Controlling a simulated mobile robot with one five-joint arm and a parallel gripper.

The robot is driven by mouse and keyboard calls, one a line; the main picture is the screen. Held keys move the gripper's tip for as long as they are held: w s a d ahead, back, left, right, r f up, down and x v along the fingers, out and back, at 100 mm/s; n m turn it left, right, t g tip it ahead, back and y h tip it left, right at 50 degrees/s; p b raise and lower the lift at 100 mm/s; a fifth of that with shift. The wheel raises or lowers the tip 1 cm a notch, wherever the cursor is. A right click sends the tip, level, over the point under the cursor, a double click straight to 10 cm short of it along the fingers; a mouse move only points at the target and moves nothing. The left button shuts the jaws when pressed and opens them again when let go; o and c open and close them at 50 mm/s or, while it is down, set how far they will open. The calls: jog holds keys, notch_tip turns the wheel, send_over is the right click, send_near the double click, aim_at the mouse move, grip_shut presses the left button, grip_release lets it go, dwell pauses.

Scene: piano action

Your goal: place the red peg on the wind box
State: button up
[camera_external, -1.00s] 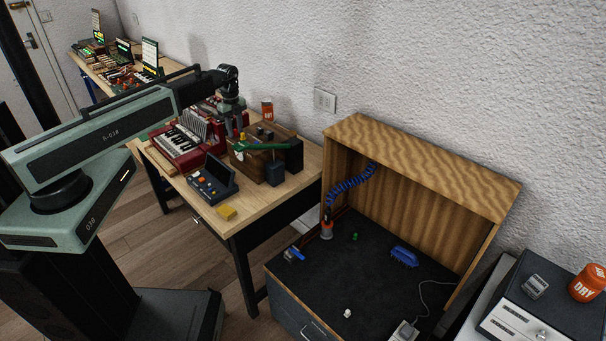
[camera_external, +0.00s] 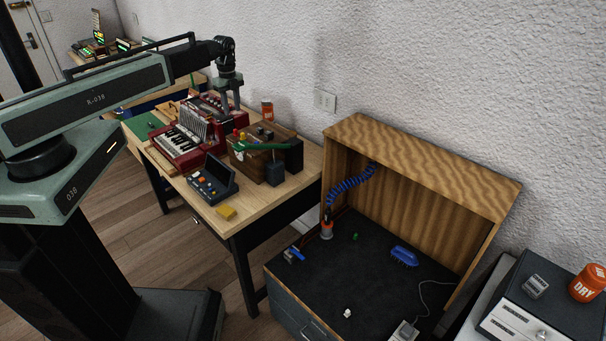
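A small red peg (camera_external: 237,132) appears to stand at the left end of the brown wooden box (camera_external: 272,172), which I take to be the wind box, on the near table. A yellow piece (camera_external: 242,136) is right beside it. The peg is tiny here, and I cannot tell exactly how it sits. My gripper (camera_external: 230,108) is above the peg, near the back of the red accordion-like instrument. Its two fingers look apart with nothing visible between them.
A green bar (camera_external: 264,146) lies across the wooden box. Bare tabletop shows at right.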

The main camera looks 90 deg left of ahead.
notch_tip(320, 180, up, 2)
jog(key=shift+p, duration=0.35)
jog(key=w+d+n, duration=0.2)
jog(key=w+d, duration=0.6)
jog(key=d, duration=0.5)
jog(key=w+d+n, duration=0.2)
jog(key=w+d, duration=0.5)
jog(key=d, duration=0.5)
jog(key=w+d+n, duration=0.2)
jog(key=d+n, duration=0.3)
jog(key=d, duration=2.5)
